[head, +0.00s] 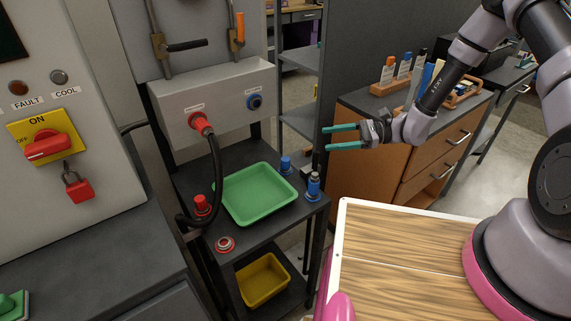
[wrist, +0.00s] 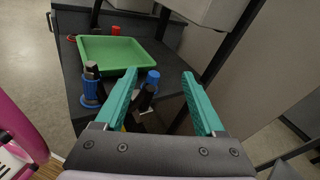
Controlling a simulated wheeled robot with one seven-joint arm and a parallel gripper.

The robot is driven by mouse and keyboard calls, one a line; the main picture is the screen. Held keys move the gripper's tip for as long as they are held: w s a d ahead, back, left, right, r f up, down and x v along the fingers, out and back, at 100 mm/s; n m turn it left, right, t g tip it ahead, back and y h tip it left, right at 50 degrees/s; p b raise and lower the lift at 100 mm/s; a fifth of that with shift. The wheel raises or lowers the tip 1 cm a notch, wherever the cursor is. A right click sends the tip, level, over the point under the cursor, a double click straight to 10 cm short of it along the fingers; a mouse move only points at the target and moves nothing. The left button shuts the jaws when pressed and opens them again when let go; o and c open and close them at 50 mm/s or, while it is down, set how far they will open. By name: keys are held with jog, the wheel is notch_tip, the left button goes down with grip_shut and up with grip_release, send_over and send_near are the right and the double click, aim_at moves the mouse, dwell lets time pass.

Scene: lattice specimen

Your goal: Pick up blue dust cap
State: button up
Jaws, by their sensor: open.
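A small blue cap-like piece (head: 286,165), which looks like the blue dust cap, stands on the dark stand beside the far right corner of the green tray. It shows in the wrist view (wrist: 153,77) between the lines of my fingers, beyond their tips. A blue fitting with a dark top (head: 313,188) stands nearer, at the tray's right corner; it also shows in the wrist view (wrist: 90,92). My gripper (head: 330,138) is open and empty, above and to the right of the blue cap, apart from it. Its teal fingers (wrist: 160,85) show clearly.
The green tray (head: 232,204) is empty. A black hose hangs from the red port (head: 200,122). A dark upright stands close behind the blue cap.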

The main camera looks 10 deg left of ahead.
aim_at(285, 159)
notch_tip(285, 159, down, 8)
jog(key=s+a+m+t+y, duration=0.1)
jog(key=a+m+t+y, duration=0.1)
jog(key=a+m, duration=0.15)
jog(key=shift+m+t, duration=0.4)
jog(key=shift+m, duration=0.05)
jog(key=a, duration=0.3)
jog(key=s+a, duration=0.1)
jog(key=a, duration=0.2)
jog(key=s+a, duration=0.1)
jog(key=a, duration=0.3)
jog(key=shift+a+f, duration=0.1)
jog(key=shift+f, duration=0.15)
grip_shut()
